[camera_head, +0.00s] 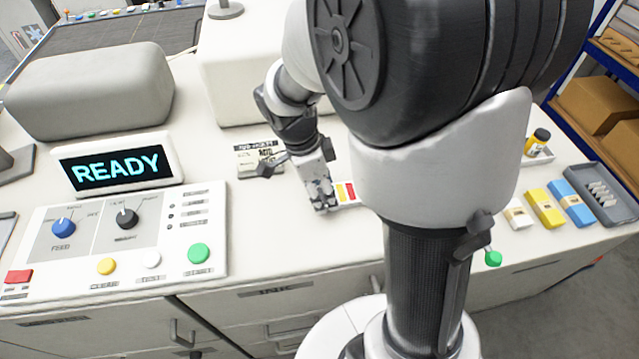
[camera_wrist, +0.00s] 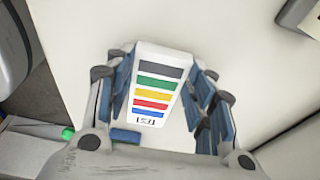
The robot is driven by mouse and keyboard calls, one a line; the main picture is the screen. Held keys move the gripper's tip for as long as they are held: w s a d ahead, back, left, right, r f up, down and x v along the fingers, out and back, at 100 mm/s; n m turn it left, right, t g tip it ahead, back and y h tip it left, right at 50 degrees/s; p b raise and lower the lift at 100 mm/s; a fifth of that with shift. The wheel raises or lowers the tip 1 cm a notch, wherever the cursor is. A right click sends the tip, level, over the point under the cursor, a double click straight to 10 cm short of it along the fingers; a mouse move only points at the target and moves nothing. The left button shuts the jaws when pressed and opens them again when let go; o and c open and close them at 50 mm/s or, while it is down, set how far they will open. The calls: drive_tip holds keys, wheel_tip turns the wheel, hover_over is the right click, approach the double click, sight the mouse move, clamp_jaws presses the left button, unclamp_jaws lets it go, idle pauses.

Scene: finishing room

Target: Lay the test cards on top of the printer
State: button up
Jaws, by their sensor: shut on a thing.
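The test cards (camera_wrist: 155,85) are a white piece with dark, green, yellow, red and blue stripes, held between my gripper's (camera_wrist: 160,98) fingers in the wrist view. In the head view, my gripper (camera_head: 322,205) points down low over the pale top, and part of the striped test cards (camera_head: 346,193) shows at its right. Whether they touch the surface cannot be told. The printer appears to be the large off-white machine (camera_head: 240,215) with a READY display (camera_head: 118,166) and control panel (camera_head: 60,280). My arm hides part of its top.
A rounded grey cover (camera_head: 92,90) and a white raised housing (camera_head: 250,75) stand behind. A small labelled piece (camera_head: 259,158) lies near my gripper.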

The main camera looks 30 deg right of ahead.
drive_tip(key=shift+r, duration=0.1)
drive_tip(key=o, duration=1.4)
drive_tip(key=shift+o, duration=0.2)
drive_tip(key=s+p+v, duration=0.1)
drive_tip(key=p+v, duration=0.2)
drive_tip(key=v, duration=0.8)
drive_tip(key=s+a+r+n+t+y, duration=0.1)
drive_tip(key=s+a+r+n+t, duration=0.1)
drive_tip(key=s+n, duration=0.5)
drive_tip(key=s+a+r+n+t+y, duration=0.1)
drive_tip(key=s+n, duration=0.6)
drive_tip(key=n, duration=0.7)
drive_tip(key=shift+s+a+r+t+y, duration=0.25)
drive_tip(key=shift+a+r+t, duration=0.45)
drive_tip(key=shift+r+t, duration=0.65)
